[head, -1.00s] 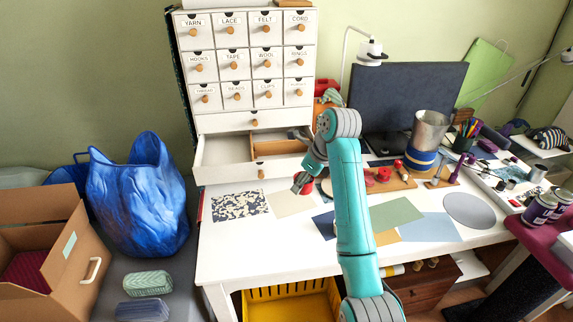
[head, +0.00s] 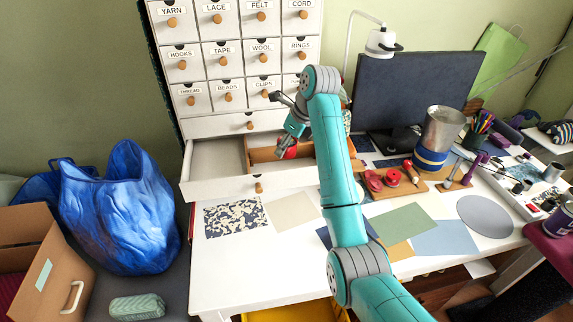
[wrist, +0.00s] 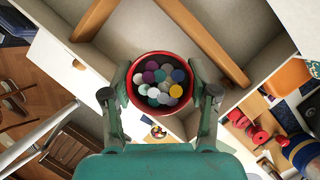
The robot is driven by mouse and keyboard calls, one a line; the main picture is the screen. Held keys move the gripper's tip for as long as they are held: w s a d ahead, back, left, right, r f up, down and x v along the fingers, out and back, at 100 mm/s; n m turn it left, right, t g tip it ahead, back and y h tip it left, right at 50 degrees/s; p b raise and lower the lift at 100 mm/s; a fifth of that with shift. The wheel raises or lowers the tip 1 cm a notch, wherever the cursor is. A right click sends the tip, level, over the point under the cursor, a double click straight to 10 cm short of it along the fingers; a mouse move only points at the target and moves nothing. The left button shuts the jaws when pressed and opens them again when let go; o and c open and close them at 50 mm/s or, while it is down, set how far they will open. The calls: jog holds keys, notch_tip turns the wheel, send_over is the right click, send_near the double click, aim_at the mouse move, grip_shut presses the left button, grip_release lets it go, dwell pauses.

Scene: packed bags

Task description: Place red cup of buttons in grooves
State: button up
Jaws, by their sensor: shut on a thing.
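My gripper (head: 287,143) is shut on the red cup (head: 290,153), at the right part of the open drawer (head: 226,186). In the wrist view the red cup (wrist: 133,96) sits between the two fingers, upright and full of coloured buttons (wrist: 161,80). Wooden dividers (wrist: 207,42) run inside the drawer beyond the cup. In the head view a wooden divider (head: 262,155) shows left of the cup, and the left part of the drawer looks empty. The cup looks held above the drawer; its underside and the space below it are hidden.
A wooden board (head: 415,188) with red items stands right of my arm. A monitor (head: 415,88) and a metal canister (head: 441,132) are behind and beside it. Flat sheets (head: 293,209) lie on the white table. Closed small drawers (head: 228,93) rise above the open one.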

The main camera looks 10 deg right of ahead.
notch_tip(320, 180, down, 8)
jog(key=shift+r, duration=0.25)
jog(key=shift+f, duration=0.1)
jog(key=o, duration=0.9)
jog(key=shift+o, duration=0.3)
